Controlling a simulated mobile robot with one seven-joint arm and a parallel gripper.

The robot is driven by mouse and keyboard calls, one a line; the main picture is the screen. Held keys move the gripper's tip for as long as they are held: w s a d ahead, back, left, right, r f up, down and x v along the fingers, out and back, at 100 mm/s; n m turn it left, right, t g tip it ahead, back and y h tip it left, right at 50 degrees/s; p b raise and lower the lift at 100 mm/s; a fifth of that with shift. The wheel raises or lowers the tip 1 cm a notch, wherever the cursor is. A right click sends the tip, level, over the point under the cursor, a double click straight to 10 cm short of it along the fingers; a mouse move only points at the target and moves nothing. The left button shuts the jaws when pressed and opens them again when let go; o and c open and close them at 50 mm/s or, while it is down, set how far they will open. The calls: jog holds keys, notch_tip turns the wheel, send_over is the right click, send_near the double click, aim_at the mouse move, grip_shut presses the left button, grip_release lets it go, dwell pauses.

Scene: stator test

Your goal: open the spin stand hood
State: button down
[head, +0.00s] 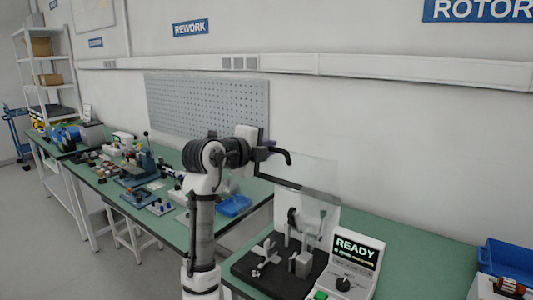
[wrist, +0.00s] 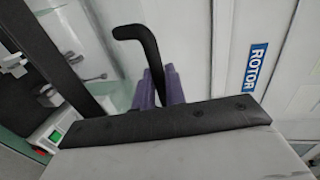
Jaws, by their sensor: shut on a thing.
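A black bent handle (head: 284,153) projects at the hood's upper left. My gripper (head: 262,153) is at this handle, high above the stand. In the wrist view, the purple fingers of my gripper (wrist: 160,88) are shut on the handle (wrist: 141,42), whose bent end sticks out past them. The exact contact is partly hidden.
A control box with a lit READY screen (head: 354,251) stands right of the base. A blue bin (head: 508,258) is at the far right. The left bench holds a blue tray (head: 234,205) and several small parts. The wall is close behind the hood.

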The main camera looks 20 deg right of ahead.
jog(key=shift+w+d+r, duration=0.15)
jog(key=shift+d+r, duration=0.05)
jog(key=shift+d, duration=0.1)
jog(key=c, duration=1.8)
grip_release()
jog(key=b+v, duration=0.2)
jog(key=v, duration=0.5)
jog(key=b+v, duration=0.3)
jog(key=v, duration=0.3)
jog(key=shift+a+r, duration=0.3)
jog(key=shift+c, duration=0.6)
